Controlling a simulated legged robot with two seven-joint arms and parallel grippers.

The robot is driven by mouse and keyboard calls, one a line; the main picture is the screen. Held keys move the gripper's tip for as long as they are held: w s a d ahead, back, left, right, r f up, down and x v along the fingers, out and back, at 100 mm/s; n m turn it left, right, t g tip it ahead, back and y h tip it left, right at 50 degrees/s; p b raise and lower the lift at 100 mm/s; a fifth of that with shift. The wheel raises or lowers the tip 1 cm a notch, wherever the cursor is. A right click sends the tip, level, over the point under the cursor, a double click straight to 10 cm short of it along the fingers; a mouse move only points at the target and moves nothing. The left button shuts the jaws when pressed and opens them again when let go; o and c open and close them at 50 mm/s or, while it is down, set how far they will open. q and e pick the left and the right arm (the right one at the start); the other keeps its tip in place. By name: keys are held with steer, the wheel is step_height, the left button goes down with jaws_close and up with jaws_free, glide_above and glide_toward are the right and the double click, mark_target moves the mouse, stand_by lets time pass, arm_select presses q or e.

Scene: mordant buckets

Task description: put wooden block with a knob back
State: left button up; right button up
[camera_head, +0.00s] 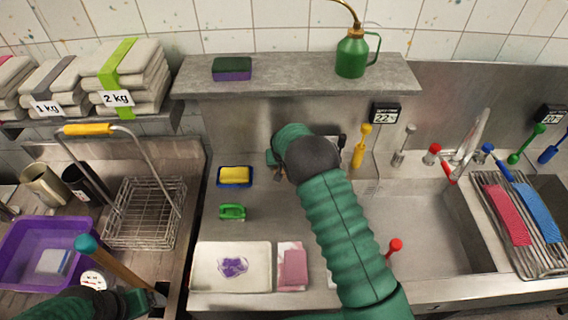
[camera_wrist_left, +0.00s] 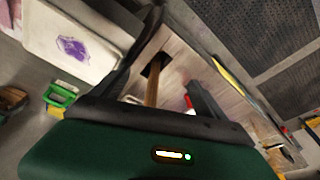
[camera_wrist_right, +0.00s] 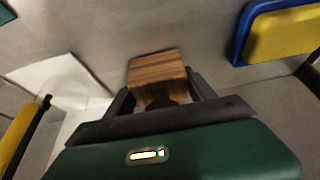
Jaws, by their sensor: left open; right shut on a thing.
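The wooden block (camera_wrist_right: 157,78) is between the fingers of my right gripper (camera_wrist_right: 160,92) in the right wrist view, just off the steel surface. A dark, rounded part, perhaps its knob, shows at the fingers. In the head view my right forearm and hand hide the block, near the back of the counter, right of the yellow sponge (camera_head: 235,175). My left gripper (camera_head: 150,298) is open low at the left. In the left wrist view a wooden stick (camera_wrist_left: 152,92) standing at a dark square hole shows between its fingers.
A white tray with a purple stain (camera_head: 207,275), a pink cloth (camera_head: 293,270) and a green brush (camera_head: 232,212) lie on the counter. A wire basket (camera_head: 145,215) and a purple tub (camera_head: 15,260) stand left. A grey shelf (camera_head: 300,82) overhangs the back.

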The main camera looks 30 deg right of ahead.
steer(key=shift+w+a+f, duration=0.15)
steer(key=shift+w+a, duration=0.15)
steer(key=shift+a, duration=0.25)
steer(key=o, duration=1.5)
steer(key=shift+s+d, duration=0.2)
steer(key=shift+d, duration=0.4)
steer(key=shift+w+a+f, duration=0.1)
steer(key=shift+a, duration=0.05)
